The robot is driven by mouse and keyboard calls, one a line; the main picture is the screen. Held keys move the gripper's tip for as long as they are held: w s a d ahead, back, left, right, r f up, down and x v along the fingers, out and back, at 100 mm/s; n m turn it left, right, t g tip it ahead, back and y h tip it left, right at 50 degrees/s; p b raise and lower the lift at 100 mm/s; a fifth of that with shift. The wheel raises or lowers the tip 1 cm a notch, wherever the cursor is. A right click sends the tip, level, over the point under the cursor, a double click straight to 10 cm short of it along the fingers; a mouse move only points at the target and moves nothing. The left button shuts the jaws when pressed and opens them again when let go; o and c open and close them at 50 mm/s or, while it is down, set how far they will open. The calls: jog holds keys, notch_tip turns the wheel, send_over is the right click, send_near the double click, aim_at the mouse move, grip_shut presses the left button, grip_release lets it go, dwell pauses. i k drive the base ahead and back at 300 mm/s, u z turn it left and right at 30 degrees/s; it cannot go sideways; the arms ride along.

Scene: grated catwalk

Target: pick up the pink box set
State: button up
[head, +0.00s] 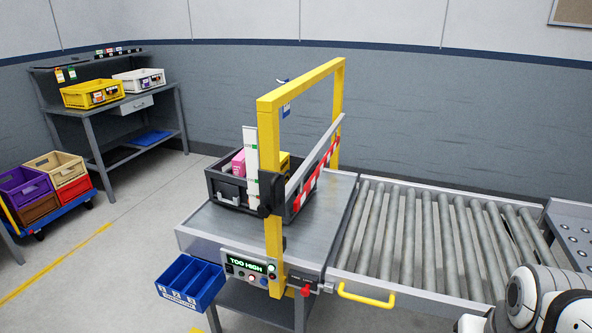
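A pink box (239,163) shows inside a dark grey crate (226,192). The crate stands on a metal table (221,228) at the yellow gate frame. Only the upper part of the pink box shows; the crate wall and a white upright scale hide the rest. I cannot tell how many pieces make up the set. A yellow item (277,163) is beside it in the crate, partly behind the frame. White and black links of my arm show at the lower right, well away from the crate. My gripper is not in view.
The yellow gate frame (272,110) and its red-and-white bar (317,172) stand across the crate. A display (249,264) reads "TOO HIGH". A blue divided bin (190,282) hangs in front. A roller conveyor (430,235) runs right. A workbench and a crate cart stand left.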

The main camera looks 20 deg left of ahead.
aim_at(238, 163)
jog(key=z, duration=0.05)
jog(key=k, duration=1.25)
jog(key=u, duration=1)
jog(key=i, duration=1)
jog(key=u, duration=0.05)
